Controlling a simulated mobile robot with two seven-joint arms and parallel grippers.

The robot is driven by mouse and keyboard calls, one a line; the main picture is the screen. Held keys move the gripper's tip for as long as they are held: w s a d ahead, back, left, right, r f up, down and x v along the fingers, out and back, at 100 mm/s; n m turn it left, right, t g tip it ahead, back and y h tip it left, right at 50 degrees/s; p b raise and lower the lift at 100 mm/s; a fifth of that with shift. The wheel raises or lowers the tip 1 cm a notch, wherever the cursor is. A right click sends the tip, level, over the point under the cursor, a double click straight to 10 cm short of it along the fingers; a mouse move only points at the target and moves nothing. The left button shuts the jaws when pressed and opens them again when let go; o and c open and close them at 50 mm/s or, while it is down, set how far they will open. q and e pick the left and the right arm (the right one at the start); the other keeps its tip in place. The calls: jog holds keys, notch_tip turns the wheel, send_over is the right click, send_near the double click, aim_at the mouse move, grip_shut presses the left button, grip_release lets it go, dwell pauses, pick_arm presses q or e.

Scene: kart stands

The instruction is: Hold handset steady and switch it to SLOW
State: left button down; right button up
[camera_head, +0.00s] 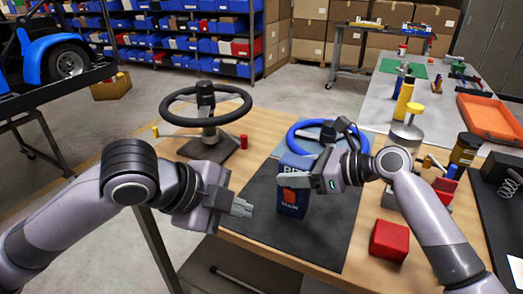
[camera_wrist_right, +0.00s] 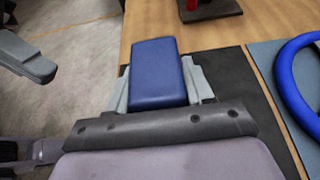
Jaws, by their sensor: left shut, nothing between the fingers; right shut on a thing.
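The handset (camera_head: 291,203) is a dark blue box with white lettering, upright over the dark mat. My right gripper (camera_head: 296,180) is shut on it from the right, and one finger crosses its front. A small orange-red part shows beside that finger. The handset's blue top (camera_wrist_right: 155,75) sits between the fingers in the right wrist view. I cannot read the switch position. My left gripper (camera_head: 242,207) is shut and empty, apart from the handset on its left. Its tip (camera_wrist_right: 38,68) also shows at the left of the wrist view.
A black steering wheel (camera_head: 206,104) on a stand is behind left. A blue wheel ring (camera_head: 308,129) lies behind the handset, also in the wrist view (camera_wrist_right: 290,90). A red block (camera_head: 389,241) sits front right. The dark mat (camera_head: 330,232) has bare room.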

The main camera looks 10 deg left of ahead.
jog(key=shift+d+f, duration=0.1)
jog(key=shift+f, duration=0.1)
jog(key=o, duration=1.3)
jog(key=shift+r, duration=0.1)
jog(key=shift+d+r, duration=0.1)
